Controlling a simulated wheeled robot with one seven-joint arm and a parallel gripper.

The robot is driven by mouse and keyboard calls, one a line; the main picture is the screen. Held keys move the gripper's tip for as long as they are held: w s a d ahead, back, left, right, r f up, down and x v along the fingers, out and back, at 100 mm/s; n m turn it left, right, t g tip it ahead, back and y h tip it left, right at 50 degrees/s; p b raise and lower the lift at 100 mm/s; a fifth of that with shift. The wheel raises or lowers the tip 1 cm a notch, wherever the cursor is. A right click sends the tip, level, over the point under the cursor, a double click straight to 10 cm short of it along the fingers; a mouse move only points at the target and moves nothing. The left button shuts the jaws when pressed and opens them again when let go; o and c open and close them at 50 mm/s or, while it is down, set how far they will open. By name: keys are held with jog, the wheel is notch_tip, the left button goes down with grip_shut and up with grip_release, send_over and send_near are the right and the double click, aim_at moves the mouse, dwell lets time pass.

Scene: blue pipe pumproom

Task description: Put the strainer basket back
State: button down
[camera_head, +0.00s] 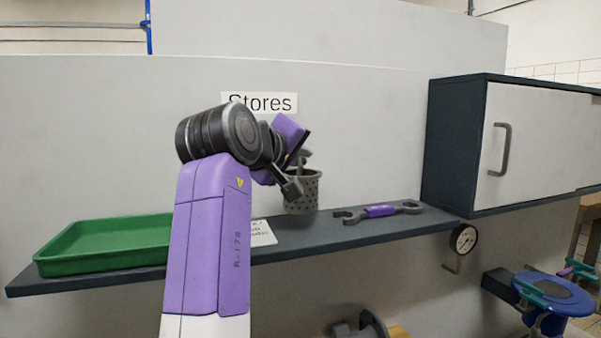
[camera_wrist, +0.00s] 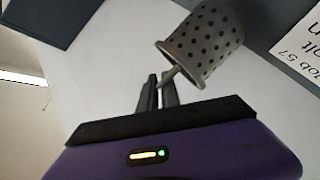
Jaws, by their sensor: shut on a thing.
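The strainer basket (camera_head: 303,192) is a grey perforated cup at the shelf, under the Stores sign. It also shows in the wrist view (camera_wrist: 203,42), just beyond the fingertips. My gripper (camera_head: 297,180) is at the basket's top, partly hidden by my own wrist in the head view. In the wrist view my gripper (camera_wrist: 163,85) is shut on a thin handle piece at the basket's open end. Whether the basket's base touches the shelf is hard to tell.
The dark shelf (camera_head: 345,232) carries a green tray (camera_head: 105,243) at left, a spanner (camera_head: 378,211) right of the basket, and a printed card (camera_head: 262,234). A wall cabinet (camera_head: 455,150) bounds the right end. A gauge (camera_head: 463,239) and blue valve (camera_head: 553,293) sit lower right.

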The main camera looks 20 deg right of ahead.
aim_at(299, 173)
jog(key=shift+f, duration=1.75)
jog(key=shift+f, duration=0.15)
jog(key=c, duration=1.6)
grip_release()
jog(key=shift+o, duration=0.2)
jog(key=b+v, duration=0.2)
jog(key=v, duration=1)
